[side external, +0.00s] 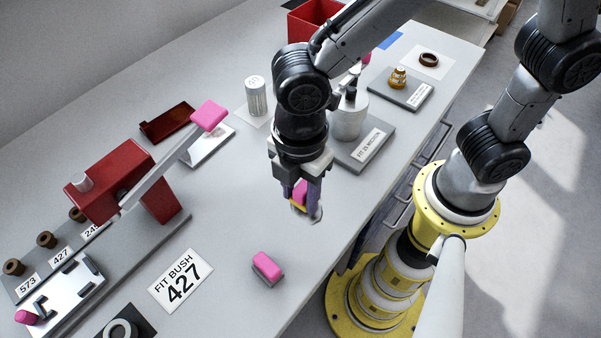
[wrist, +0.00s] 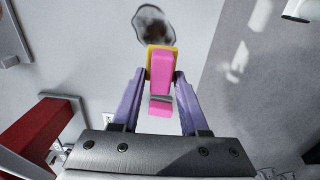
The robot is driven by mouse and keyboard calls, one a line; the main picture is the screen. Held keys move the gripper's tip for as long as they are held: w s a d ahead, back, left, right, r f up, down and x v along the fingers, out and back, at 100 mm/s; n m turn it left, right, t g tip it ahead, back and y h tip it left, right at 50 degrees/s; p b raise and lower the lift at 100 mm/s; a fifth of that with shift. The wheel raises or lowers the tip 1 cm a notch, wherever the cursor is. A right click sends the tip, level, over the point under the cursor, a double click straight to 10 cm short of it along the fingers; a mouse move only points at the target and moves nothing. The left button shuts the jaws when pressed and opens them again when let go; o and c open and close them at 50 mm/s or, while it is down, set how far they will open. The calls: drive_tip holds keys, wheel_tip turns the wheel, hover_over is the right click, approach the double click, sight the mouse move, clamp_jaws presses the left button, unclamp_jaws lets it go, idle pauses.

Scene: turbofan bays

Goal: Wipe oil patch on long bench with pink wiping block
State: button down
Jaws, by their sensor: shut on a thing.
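My gripper (side external: 301,200) points down over the bench, its purple fingers shut on a pink wiping block (side external: 300,190) with a yellow part. In the wrist view my gripper (wrist: 160,85) has this pink wiping block (wrist: 160,68) between its fingertips. A pink and grey piece shows just below it there; I cannot tell whether it belongs to the block. The oil patch (wrist: 152,25) is a dark-edged blotch just beyond the block. In the side view the oil patch (side external: 314,216) is partly hidden under the fingers. Contact with the long bench (side external: 225,225) cannot be told.
Another pink block (side external: 267,264) with a grey base lies on the bench nearer the camera. A red press (side external: 105,185) with a pink-ended lever stands left. A grey cylinder (side external: 347,120) on a labelled plate stands behind my gripper. The FIT BUSH card (side external: 181,281) lies flat.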

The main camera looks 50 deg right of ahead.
hover_over(293, 220)
drive_tip(key=s, duration=0.2)
drive_tip(key=shift+w+f, duration=0.15)
drive_tip(key=shift+f, duration=2.8)
drive_tip(key=shift+d+f, duration=0.65)
drive_tip(key=shift+f, duration=0.25)
drive_tip(key=shift+d, duration=3.05)
drive_tip(key=shift+a, duration=3.65)
drive_tip(key=shift+w, duration=0.75)
drive_tip(key=shift+w+d, duration=0.15)
drive_tip(key=shift+w, duration=0.05)
drive_tip(key=shift+s+d, duration=0.1)
drive_tip(key=shift+d, duration=3.4)
drive_tip(key=shift+a, duration=3.7)
drive_tip(key=shift+r, duration=4.1)
